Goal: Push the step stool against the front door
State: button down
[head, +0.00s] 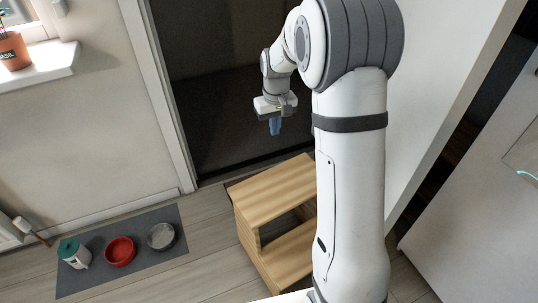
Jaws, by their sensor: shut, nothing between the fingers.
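The wooden step stool (277,192) stands upright on the floor just in front of a dark doorway, in the middle of the head view. Its right part is hidden behind my arm. The dark panel (215,75) in the white frame behind it looks like the front door, or the dark space of its opening; I cannot tell which. My gripper (275,127) is shut and empty. It appears above and beyond the stool's top step, in front of the dark panel, and no contact with the stool shows.
A grey mat (100,285) at the lower left holds a red bowl (120,251), a grey bowl (161,236) and a teal-lidded container (72,254). A white door or panel (480,190) stands at the right. Bare floor (215,260) lies between mat and stool.

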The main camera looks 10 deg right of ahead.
jog(key=w+d+f+n, duration=0.1)
jog(key=w+d+f, duration=0.1)
jog(key=w+f, duration=1.35)
jog(key=s+f+b, duration=0.3)
jog(key=s+f, duration=0.1)
jog(key=f, duration=0.7)
jog(key=shift+s+d+f+g, duration=0.25)
jog(key=shift+s+f+g, duration=0.05)
jog(key=shift+s, duration=0.1)
